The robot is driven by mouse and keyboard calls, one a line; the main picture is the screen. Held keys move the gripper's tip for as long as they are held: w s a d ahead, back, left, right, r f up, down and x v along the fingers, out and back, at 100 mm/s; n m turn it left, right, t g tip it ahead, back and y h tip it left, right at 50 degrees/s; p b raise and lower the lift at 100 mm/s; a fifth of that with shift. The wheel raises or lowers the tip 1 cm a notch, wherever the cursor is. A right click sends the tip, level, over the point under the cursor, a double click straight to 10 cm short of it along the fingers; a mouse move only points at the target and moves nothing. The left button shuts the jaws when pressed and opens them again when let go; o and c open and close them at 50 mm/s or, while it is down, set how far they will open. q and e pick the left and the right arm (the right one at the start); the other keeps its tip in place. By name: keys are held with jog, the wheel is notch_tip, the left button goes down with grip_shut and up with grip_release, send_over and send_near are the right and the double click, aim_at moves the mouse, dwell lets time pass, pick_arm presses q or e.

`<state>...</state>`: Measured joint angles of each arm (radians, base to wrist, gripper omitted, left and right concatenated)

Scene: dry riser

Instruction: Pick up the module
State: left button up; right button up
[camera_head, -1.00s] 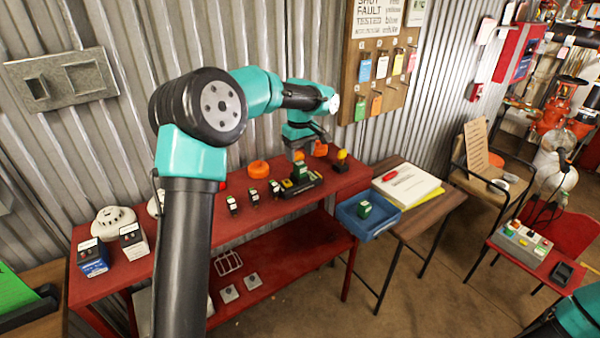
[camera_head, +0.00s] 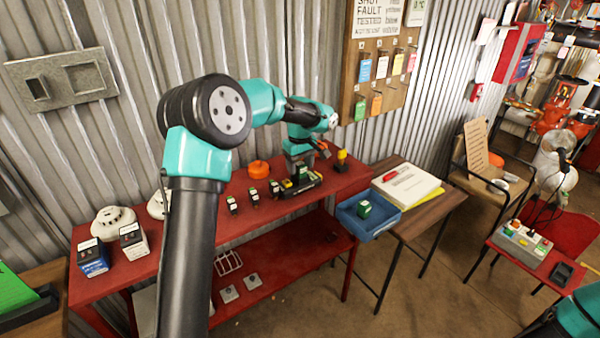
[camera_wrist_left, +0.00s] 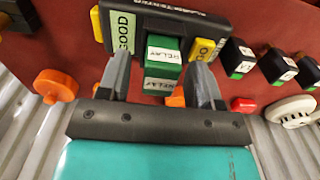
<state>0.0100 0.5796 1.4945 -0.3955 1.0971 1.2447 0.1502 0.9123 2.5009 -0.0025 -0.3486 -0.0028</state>
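A green module labelled RELAY (camera_wrist_left: 163,68) stands upright in the dark tester (camera_wrist_left: 222,30) with a green GOOD label, in the left wrist view. In the head view the module (camera_head: 301,174) sits in the tester (camera_head: 312,182) on the red bench. My left gripper (camera_wrist_left: 163,82) is open. Its two fingers point at the tester, one on each side of the module, with gaps visible between. In the head view my left gripper (camera_head: 299,160) is right above the module and partly hidden by its own wrist. My right gripper is out of view.
Small black modules (camera_head: 254,195) stand left of the tester. A blue tray (camera_head: 370,232) holds another green module (camera_head: 364,209). The corrugated wall (camera_head: 110,160) rises behind.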

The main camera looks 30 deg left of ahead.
aim_at(300, 163)
pick_arm(q)
jog(key=c, duration=1)
jog(key=shift+r, duration=0.1)
jog(key=shift+r, duration=1.7)
jog(key=s+d, duration=0.4)
jog(key=s, duration=0.3)
jog(key=s+d+r, duration=0.1)
jog(key=s+d, duration=0.2)
jog(key=s, duration=0.4)
jog(key=shift+d+r, duration=0.2)
jog(key=shift+d, duration=0.15)
jog(key=shift+r, duration=0.2)
jog(key=shift+r, duration=2.05)
